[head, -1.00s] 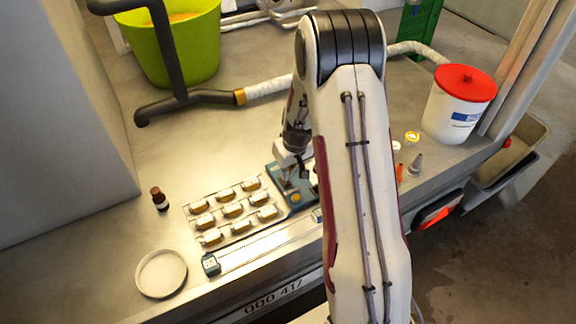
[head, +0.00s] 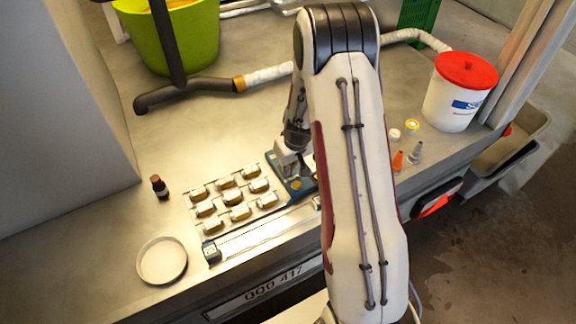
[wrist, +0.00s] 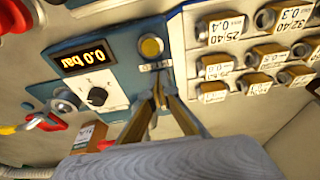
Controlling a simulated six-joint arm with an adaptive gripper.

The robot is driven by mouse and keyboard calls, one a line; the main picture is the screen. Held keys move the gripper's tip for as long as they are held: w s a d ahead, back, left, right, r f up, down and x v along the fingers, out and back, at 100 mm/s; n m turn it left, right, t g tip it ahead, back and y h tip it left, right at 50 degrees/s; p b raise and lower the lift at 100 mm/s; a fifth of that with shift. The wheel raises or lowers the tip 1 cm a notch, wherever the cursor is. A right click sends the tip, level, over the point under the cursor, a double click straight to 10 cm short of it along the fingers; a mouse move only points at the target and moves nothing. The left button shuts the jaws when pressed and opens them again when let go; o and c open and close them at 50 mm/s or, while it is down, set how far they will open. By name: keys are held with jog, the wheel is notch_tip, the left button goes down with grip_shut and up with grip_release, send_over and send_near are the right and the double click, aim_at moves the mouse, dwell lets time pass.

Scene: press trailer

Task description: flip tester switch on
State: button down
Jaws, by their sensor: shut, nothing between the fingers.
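The tester is a blue panel (wrist: 122,50) with an orange "0.0 bar" display (wrist: 88,56), a black knob (wrist: 97,96) and a round yellow button (wrist: 151,46). In the head view the tester (head: 297,185) sits at the right end of the cartridge tray, partly hidden by my arm. Contact with the panel cannot be told.
A tray of several labelled metal blocks (head: 233,198) lies beside the tester. A brown bottle (head: 160,188), a round dish (head: 162,261) and a green bucket (head: 170,38) stand left. Orange and grey cones (head: 398,160) and a red-lidded tub (head: 462,92) stand right.

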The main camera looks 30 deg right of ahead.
jog(key=shift+w+r, duration=0.15)
jog(key=shift+w, duration=0.05)
jog(key=shift+w+r, duration=0.2)
jog(key=shift+w, duration=0.25)
jog(key=shift+w, duration=0.1)
dwell(0.4)
jog(key=shift+r, duration=0.15)
jog(key=shift+w+v, duration=0.25)
jog(key=shift+v, duration=0.75)
jog(key=s+v, duration=0.2)
jog(key=v, duration=0.9)
jog(key=shift+s, duration=0.4)
